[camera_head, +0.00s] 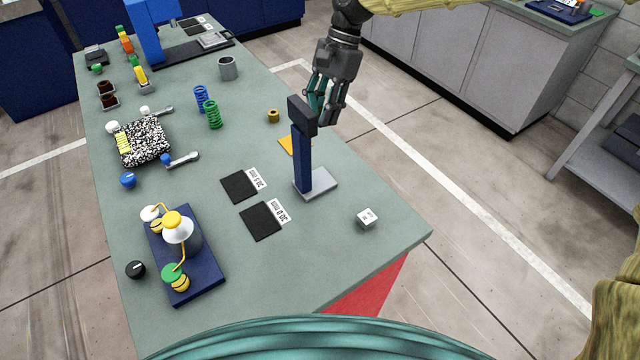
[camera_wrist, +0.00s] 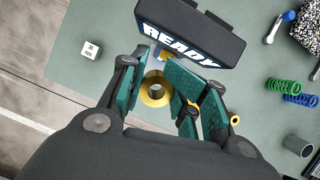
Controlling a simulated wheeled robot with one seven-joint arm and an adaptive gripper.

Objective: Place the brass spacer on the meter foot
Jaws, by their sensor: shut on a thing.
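A brass spacer (camera_wrist: 157,88), a ring with a dark hole, sits between the fingers of my gripper (camera_wrist: 155,85) in the wrist view. My gripper is shut on it. In the head view my gripper (camera_head: 323,103) is above the table's right edge, behind the meter's dark head, and its fingers hide the held spacer. The meter (camera_head: 303,158) has a blue upright on a light grey foot (camera_head: 322,185), which looks bare. Its head (camera_wrist: 190,30) reads READY in the wrist view. A second brass ring (camera_head: 273,115) lies on the table, also in the wrist view (camera_wrist: 234,121).
Two black pads (camera_head: 239,187) (camera_head: 262,221) with white labels lie left of the foot. A white cube (camera_head: 367,218) sits near the front right. Green (camera_head: 213,115) and blue (camera_head: 200,99) springs and a grey cup (camera_head: 228,68) stand behind.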

